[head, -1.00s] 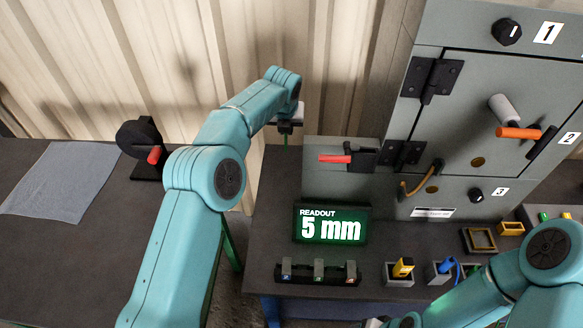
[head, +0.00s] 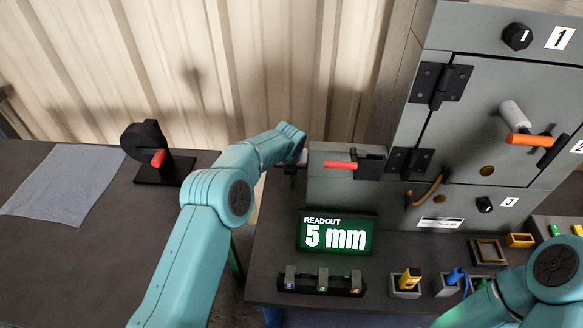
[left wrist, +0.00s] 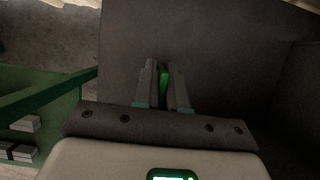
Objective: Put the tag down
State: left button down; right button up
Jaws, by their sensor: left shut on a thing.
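The tag is most likely the green piece (left wrist: 164,88) between the fingers of my left gripper (left wrist: 165,68) in the left wrist view. The gripper is shut on it, and the fingers hide part of it. Below lies the dark top of the right bench (left wrist: 225,50); I cannot tell whether the tag touches it. In the head view my left wrist is at the bench's back left, beside the grey box with the red lever (head: 340,165), and hides most of the gripper. My right arm shows at lower right; its gripper is out of the frame.
In front is a dark rack (head: 320,284) with three upright pieces. Small holders with yellow (head: 410,278) and blue (head: 455,276) pieces stand to the right. A grey cabinet (head: 510,100) rises behind. A gap separates the left bench (head: 90,262).

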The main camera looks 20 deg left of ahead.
pick_arm(q)
jog(key=shift+f, duration=0.1)
jog(key=c, duration=1.2)
grip_release()
jog(key=shift+f, duration=0.1)
jog(key=shift+r, duration=0.35)
jog(key=v, duration=1.1)
jog(key=shift+s+r+p, duration=0.15)
jog(key=shift+r+p, duration=0.15)
